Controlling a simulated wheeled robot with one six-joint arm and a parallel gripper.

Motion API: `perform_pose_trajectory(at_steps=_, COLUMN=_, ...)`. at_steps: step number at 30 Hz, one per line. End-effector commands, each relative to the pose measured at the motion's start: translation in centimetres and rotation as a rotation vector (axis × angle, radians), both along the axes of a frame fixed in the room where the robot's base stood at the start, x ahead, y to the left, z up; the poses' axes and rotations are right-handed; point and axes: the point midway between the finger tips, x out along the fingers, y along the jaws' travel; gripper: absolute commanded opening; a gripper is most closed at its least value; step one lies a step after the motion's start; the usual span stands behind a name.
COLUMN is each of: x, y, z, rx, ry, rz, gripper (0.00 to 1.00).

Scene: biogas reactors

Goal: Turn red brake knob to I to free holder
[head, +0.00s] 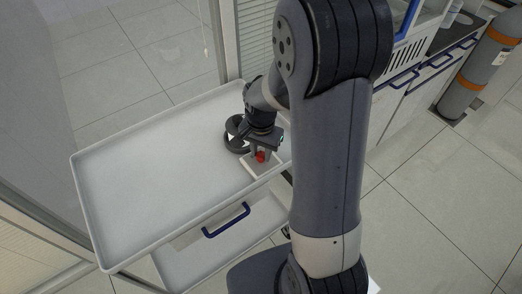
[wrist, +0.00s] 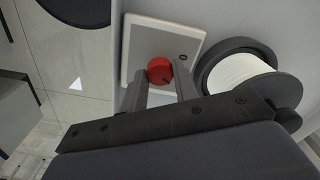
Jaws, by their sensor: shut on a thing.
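The red brake knob (wrist: 159,71) sits on a pale square plate (wrist: 134,40) in the wrist view. My gripper (wrist: 161,78) has one finger on each side of the knob and is shut on it. In the head view the knob (head: 260,157) shows as a small red spot under my gripper (head: 262,152), at the right end of the white tray. A dark round holder (wrist: 283,90) with a white disc inside (wrist: 240,78) stands beside the plate; it also shows in the head view (head: 233,137). The I mark and the knob's pointer direction cannot be made out.
The white tray cart (head: 150,165) has a blue handle (head: 226,219) at its front, and most of its top is empty. Cabinets with blue handles (head: 405,79) and a grey gas cylinder (head: 480,75) stand at the right. A glass panel is behind the cart.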

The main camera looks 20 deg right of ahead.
Motion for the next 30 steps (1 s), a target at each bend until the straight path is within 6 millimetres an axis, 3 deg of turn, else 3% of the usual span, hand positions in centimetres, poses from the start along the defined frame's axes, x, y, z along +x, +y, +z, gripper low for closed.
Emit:
perform_pose_trajectory(at_steps=9, x=0.0, y=0.0, z=0.0, rx=0.000, ry=-0.001, rz=-0.002, gripper=0.06)
perform_pose_trajectory(at_steps=10, x=0.0, y=0.0, z=0.0, rx=0.000, ry=-0.001, rz=-0.002, gripper=0.29)
perform_pose_trajectory(at_steps=18, x=0.0, y=0.0, z=0.0, rx=0.000, ry=-0.001, rz=-0.001, gripper=0.50)
perform_pose_trajectory(at_steps=26, x=0.0, y=0.0, z=0.2, rx=0.000, ry=-0.001, rz=-0.001, gripper=0.50)
perform_pose_trajectory(at_steps=30, x=0.1, y=0.0, z=1.6, rx=0.000, ry=-0.006, rz=-0.001, gripper=0.50)
